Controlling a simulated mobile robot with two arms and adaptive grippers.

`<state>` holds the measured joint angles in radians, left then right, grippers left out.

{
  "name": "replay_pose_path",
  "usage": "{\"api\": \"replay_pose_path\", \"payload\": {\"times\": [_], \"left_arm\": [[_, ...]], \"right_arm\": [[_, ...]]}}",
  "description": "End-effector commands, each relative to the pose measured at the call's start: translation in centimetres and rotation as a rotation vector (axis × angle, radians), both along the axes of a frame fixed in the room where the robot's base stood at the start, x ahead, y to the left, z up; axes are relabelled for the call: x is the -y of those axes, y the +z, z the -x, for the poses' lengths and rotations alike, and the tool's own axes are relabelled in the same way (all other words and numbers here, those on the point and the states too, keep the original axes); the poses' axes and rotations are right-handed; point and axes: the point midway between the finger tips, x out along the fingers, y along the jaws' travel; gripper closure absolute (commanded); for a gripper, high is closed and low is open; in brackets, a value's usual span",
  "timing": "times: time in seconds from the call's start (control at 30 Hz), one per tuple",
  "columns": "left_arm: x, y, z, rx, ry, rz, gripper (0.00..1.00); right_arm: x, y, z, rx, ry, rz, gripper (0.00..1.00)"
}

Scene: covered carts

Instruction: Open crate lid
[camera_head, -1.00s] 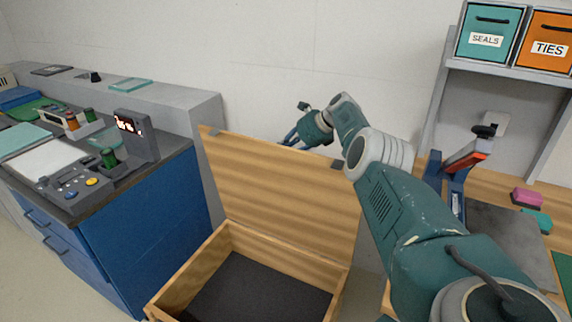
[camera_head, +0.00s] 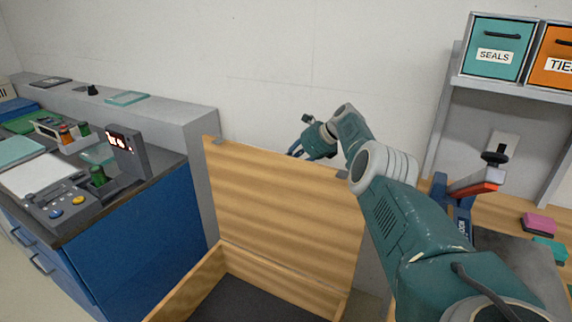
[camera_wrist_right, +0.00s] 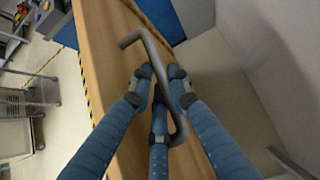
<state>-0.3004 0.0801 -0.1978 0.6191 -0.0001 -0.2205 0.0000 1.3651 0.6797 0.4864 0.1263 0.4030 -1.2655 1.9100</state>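The wooden crate (camera_head: 188,285) stands low in the middle of the head view, with its dark inside showing. Its wooden lid (camera_head: 282,215) is raised and stands nearly upright along the back edge. My right gripper (camera_head: 294,152) is behind the lid's top edge, its fingertips partly hidden by the lid. In the right wrist view, its blue fingers (camera_wrist_right: 160,88) close around a grey bent bar handle (camera_wrist_right: 156,50) on the wooden lid (camera_wrist_right: 100,45). My left gripper is in neither view.
A blue cabinet (camera_head: 135,240) with devices on top stands close on the left. A white wall (camera_head: 330,60) is behind the lid. A shelf with teal (camera_head: 497,48) and orange (camera_head: 553,58) bins and a worktop are on the right.

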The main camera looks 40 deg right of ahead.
Motion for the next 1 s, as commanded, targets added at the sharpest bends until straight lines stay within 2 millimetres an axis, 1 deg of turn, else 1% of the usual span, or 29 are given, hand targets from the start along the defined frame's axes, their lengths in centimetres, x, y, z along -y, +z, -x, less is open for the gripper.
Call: {"api": "replay_pose_path", "payload": {"times": [0.03, 0.07, 0.37, 0.57, 0.7, 0.87, 0.9, 1.0], "left_arm": [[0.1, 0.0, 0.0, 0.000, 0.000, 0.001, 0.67], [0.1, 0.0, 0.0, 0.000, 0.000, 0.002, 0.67], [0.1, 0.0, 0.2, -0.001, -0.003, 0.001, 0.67], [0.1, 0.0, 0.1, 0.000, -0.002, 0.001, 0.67], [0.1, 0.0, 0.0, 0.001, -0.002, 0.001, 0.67], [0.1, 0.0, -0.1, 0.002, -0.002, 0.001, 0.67], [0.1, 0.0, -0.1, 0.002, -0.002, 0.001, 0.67], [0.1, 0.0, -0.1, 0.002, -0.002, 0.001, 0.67]], "right_arm": [[0.0, 0.1, -0.1, 0.001, -0.002, -0.001, 0.77], [0.0, 0.1, -0.1, 0.002, -0.002, -0.001, 0.74], [0.1, 0.1, 0.0, 0.001, -0.001, 0.000, 0.74], [0.5, 0.5, 0.3, 0.002, -0.004, 0.001, 0.74], [0.9, 1.2, 0.9, 0.003, -0.006, 0.002, 0.74], [1.0, 2.2, 2.0, 0.002, 0.000, 0.004, 0.74], [1.5, 3.2, 2.7, 0.005, -0.004, 0.005, 0.74], [2.1, 4.7, 4.1, 0.003, -0.003, 0.005, 0.74]]}}
